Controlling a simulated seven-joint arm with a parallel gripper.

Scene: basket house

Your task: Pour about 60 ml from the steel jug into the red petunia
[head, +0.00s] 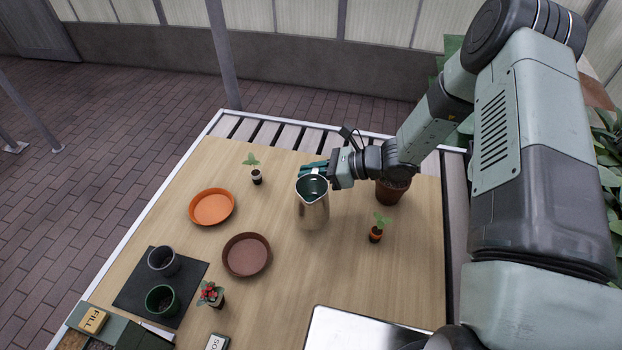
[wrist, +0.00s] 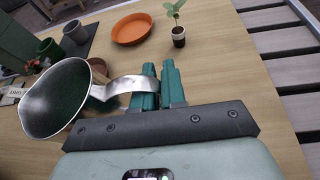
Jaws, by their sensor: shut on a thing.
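The steel jug (head: 313,212) is near the middle of the table, its open mouth facing up and its spout toward the near side. It looks upright; I cannot tell whether its base touches the table. My gripper (head: 318,167) is shut on the jug's handle from the far right side. In the wrist view the teal fingers (wrist: 158,86) close around the curved handle, with the jug (wrist: 62,98) to their left. The red petunia (head: 211,293) stands in a small dark pot at the near left, apart from the jug. The liquid level inside the jug is not clear.
An orange saucer (head: 212,222) and a brown saucer (head: 262,272) lie left of the jug. Seedlings (head: 256,178) (head: 376,236) stand behind and to the right. Two cups (head: 163,261) (head: 161,312) stand on a dark mat (head: 135,289). A metal tray (head: 365,330) lies at the near edge.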

